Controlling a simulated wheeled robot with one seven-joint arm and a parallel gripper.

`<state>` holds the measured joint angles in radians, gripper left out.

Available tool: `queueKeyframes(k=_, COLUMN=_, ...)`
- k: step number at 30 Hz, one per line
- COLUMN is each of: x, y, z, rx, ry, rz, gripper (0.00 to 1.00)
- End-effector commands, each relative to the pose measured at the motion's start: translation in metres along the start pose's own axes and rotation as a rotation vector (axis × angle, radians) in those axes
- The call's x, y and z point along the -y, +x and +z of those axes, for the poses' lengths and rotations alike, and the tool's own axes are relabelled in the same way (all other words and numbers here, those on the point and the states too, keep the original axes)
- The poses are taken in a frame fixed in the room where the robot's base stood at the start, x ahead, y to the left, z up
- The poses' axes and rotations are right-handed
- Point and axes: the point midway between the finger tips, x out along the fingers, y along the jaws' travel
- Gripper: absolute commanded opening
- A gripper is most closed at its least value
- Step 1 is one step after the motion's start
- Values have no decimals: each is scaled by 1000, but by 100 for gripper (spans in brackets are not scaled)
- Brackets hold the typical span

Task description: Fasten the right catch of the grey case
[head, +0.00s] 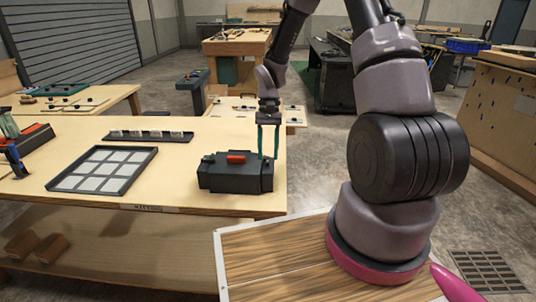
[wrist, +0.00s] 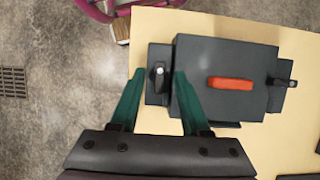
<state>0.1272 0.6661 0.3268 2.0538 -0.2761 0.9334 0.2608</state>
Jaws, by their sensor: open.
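The dark grey case (head: 228,181) lies flat near the right edge of the workbench, with an orange-red handle (wrist: 231,83) on top. Its right-end catch (wrist: 158,80) shows at the left in the wrist view, a small dark lever with a pale tip, lying along the case's side. The other catch (wrist: 283,82) lies crosswise at the opposite end. My gripper (wrist: 158,73) is open and empty, its green fingers appearing on either side of the right-end catch. In the head view my gripper (head: 269,157) points down at the case's right end; contact cannot be told.
A dark tray of pale squares (head: 103,170) lies left of the case on the workbench (head: 180,206). A narrow dark rack (head: 148,136) lies behind. The bench's right edge is close beside the case. Bare bench top shows between tray and case.

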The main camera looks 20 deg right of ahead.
Motion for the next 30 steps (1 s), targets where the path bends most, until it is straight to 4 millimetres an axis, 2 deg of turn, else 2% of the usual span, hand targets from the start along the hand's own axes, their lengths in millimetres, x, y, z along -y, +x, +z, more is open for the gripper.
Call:
queueKeyframes(k=4, x=0, y=9, z=0, rx=0, ry=-1, rz=0, gripper=46)
queueKeyframes(k=12, x=0, y=11, z=0, rx=0, ry=-1, rz=0, gripper=46)
queueKeyframes(k=14, x=0, y=10, z=0, rx=0, ry=-1, rz=0, gripper=27)
queueKeyframes(k=16, x=0, y=10, z=0, rx=0, ry=-1, rz=0, gripper=0)
queueKeyframes(k=30, x=1, y=10, z=0, rx=0, ry=-56, rz=23, gripper=0)
